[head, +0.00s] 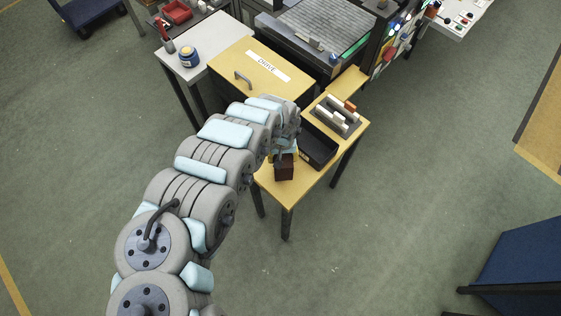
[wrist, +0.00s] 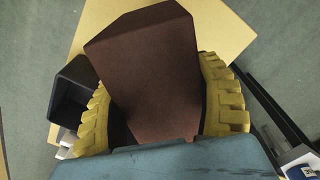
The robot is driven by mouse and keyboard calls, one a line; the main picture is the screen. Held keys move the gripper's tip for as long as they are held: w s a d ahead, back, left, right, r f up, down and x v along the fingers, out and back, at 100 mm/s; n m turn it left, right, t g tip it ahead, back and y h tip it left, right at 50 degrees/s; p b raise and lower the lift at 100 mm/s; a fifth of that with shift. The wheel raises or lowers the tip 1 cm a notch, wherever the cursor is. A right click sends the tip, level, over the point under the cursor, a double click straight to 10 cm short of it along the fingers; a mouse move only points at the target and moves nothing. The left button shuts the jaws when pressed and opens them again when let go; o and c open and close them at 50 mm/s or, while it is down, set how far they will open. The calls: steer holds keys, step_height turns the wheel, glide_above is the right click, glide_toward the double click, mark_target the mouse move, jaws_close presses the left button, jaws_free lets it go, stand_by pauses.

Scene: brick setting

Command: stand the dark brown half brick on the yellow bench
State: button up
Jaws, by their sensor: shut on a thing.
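The dark brown half brick (head: 284,167) is at the front part of the yellow bench (head: 290,190) in the head view. In the wrist view the half brick (wrist: 150,75) fills the middle, between the yellow ribbed fingers of my gripper (wrist: 160,115). My gripper is shut on it. The bench (wrist: 225,25) shows behind the brick in the wrist view. I cannot tell whether the brick touches the bench top. In the head view my arm hides much of the gripper (head: 283,156).
A black bin (head: 318,150) stands on the bench beside the brick; it also shows in the wrist view (wrist: 72,92). Behind it is a grey rack (head: 335,117) with white and reddish bricks. A yellow cabinet marked DRIVE (head: 235,62) stands behind. The bench's front corner is bare.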

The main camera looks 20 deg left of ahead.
steer(key=shift+s+a+f, duration=0.1)
steer(key=shift+s+f, duration=0.05)
steer(key=shift+f, duration=0.35)
steer(key=shift+s+a+f, duration=0.1)
steer(key=shift+s+f, duration=0.05)
steer(key=shift+f, duration=1.25)
steer(key=shift+a, duration=0.1)
steer(key=shift+f, duration=0.2)
steer(key=o, duration=1.2)
steer(key=shift+o, duration=0.2)
